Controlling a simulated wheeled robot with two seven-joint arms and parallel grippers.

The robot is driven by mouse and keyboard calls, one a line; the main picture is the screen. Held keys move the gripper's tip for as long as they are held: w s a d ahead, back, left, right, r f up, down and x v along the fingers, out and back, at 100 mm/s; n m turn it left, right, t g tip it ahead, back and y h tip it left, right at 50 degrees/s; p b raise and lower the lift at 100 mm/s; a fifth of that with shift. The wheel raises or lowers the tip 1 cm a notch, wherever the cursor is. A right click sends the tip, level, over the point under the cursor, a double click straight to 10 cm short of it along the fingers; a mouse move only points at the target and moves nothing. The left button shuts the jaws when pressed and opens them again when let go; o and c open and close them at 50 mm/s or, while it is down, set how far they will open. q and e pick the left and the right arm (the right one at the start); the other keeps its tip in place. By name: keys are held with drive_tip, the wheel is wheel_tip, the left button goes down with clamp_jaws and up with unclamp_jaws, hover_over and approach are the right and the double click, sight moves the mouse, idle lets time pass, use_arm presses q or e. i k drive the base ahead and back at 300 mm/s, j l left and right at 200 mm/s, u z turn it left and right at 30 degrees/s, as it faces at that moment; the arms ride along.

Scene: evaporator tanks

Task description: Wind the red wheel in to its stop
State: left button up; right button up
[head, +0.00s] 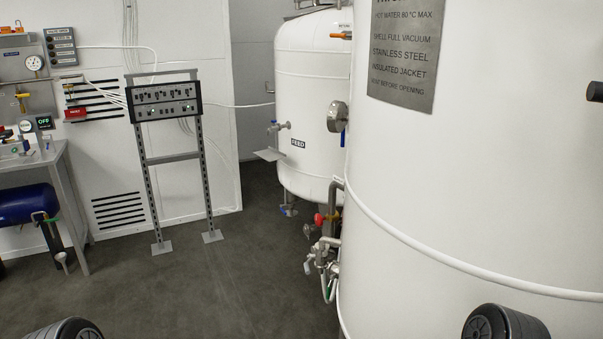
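A small red wheel (319,219) shows low down among the pipework between the two white tanks. It is small in the picture, and its spokes and stem cannot be made out. Neither of my grippers is in view. Only dark rounded parts, likely of my own arms, show at the bottom left and bottom right edges, well away from the red wheel.
A large white tank (470,190) fills the right side, partly covering a white tank marked FEED (310,110) behind it. Pipes and valves (325,265) stick out at the near tank's left edge. A control panel stand (165,105) and a bench (60,150) stand left. Grey floor (215,285) is clear between.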

sight(318, 220)
drive_tip(key=i+j+z, duration=0.25)
drive_tip(key=i, duration=0.15)
drive_tip(key=z, duration=0.3)
drive_tip(key=i+j+z, duration=0.15)
drive_tip(key=z, duration=0.3)
drive_tip(key=i+j+z, duration=0.15)
drive_tip(key=j+z, duration=0.15)
drive_tip(key=z, duration=0.15)
drive_tip(key=i+j+z, duration=0.1)
drive_tip(key=j+z, duration=0.2)
drive_tip(key=z, duration=0.2)
drive_tip(key=j+z, duration=0.35)
drive_tip(key=j, duration=1.85)
